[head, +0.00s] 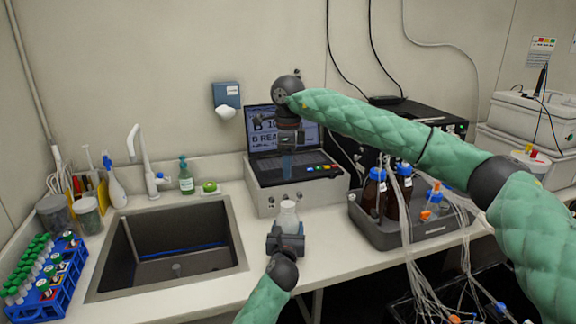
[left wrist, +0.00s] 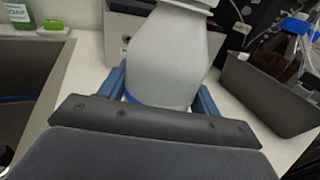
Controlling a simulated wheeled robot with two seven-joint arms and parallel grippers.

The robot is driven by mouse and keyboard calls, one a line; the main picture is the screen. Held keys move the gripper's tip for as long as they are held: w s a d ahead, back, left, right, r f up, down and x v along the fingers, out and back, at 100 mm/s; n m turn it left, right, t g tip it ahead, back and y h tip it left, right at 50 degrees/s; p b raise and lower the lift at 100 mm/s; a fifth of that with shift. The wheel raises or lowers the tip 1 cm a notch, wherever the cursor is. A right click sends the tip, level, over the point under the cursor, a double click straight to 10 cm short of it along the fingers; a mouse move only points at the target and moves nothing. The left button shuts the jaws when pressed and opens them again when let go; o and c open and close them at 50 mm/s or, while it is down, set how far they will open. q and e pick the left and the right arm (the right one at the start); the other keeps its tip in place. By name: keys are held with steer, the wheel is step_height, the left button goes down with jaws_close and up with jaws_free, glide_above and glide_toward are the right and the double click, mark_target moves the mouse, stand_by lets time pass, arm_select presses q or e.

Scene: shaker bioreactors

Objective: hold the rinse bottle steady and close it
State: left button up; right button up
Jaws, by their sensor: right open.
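The rinse bottle (head: 288,216) is a pale, translucent bottle standing upright near the counter's front, right of the sink. It fills much of the left wrist view (left wrist: 168,58), with a white collar or cap at its top, cut off by the frame edge. Whether a cap is fully seated cannot be told. My left gripper (head: 287,232) is low on the bottle, its blue fingers on both sides, apparently shut on it. My right gripper (head: 288,170) points down above the bottle, open, with a gap between its fingers and the bottle top.
A laptop (head: 290,140) on a grey box (head: 268,195) stands behind the bottle. A grey tray (head: 400,236) with brown bottles and tubing is to the right. The sink (head: 110,275) is to the left, with a blue tube rack (head: 62,280) beyond.

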arm_select(q)
steer(key=o, duration=0.5)
steer(key=shift+s+a+b, duration=0.15)
steer(key=shift+s+b, duration=0.35)
steer(key=shift+s, duration=1.45)
steer(key=shift+s+a+b, duration=0.15)
steer(key=shift+s+b, duration=0.35)
steer(key=shift+s, duration=1.45)
steer(key=shift+f, duration=0.1)
